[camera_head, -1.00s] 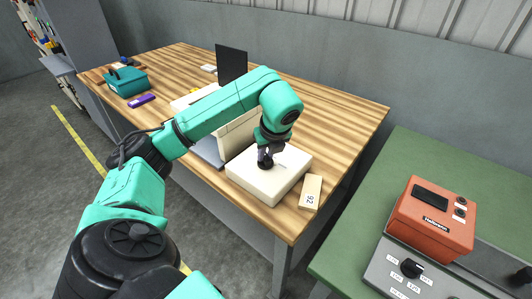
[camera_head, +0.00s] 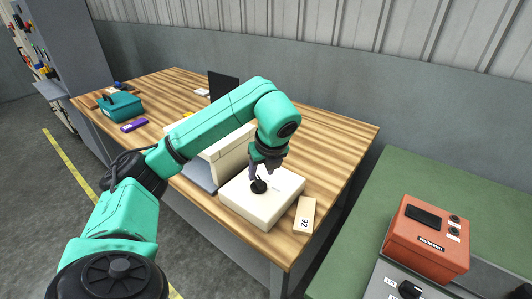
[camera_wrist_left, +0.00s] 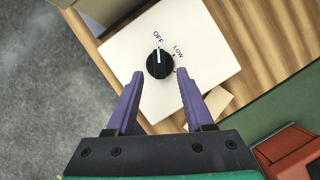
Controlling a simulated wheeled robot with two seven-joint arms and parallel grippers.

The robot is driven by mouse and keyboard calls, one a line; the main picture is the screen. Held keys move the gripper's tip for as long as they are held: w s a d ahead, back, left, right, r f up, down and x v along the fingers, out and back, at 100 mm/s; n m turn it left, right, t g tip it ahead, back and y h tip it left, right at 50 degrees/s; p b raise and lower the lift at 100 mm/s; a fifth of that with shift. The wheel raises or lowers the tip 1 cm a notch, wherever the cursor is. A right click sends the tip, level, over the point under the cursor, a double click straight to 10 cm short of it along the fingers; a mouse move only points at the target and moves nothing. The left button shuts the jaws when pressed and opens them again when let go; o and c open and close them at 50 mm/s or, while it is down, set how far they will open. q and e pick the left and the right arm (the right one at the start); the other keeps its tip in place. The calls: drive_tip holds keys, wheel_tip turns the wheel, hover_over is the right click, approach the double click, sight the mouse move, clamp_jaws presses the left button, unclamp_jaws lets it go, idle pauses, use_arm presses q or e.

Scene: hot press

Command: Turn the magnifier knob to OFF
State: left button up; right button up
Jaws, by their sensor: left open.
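The black magnifier knob (camera_head: 258,186) sits on top of a cream box (camera_head: 245,208) at the near corner of the wooden table. In the left wrist view the knob (camera_wrist_left: 160,65) has a white pointer line that points at the OFF label (camera_wrist_left: 158,36); the LOW label (camera_wrist_left: 178,52) is to its right. My left gripper (camera_head: 266,167) is just above the knob, pointing down. In the wrist view its two purple fingers (camera_wrist_left: 160,73) are spread apart, with the knob between and slightly beyond their tips, and they appear clear of it. My right gripper is not in view.
A small block marked 92 (camera_head: 305,215) lies right of the cream box. An orange device (camera_head: 428,238) and a grey panel with a black knob (camera_head: 410,289) stand on the green table. A teal toolbox (camera_head: 120,106) and a dark screen (camera_head: 222,84) are farther back.

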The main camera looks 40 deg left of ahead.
use_arm(q)
drive_tip(key=p+v, duration=0.5)
drive_tip(key=v, duration=0.5)
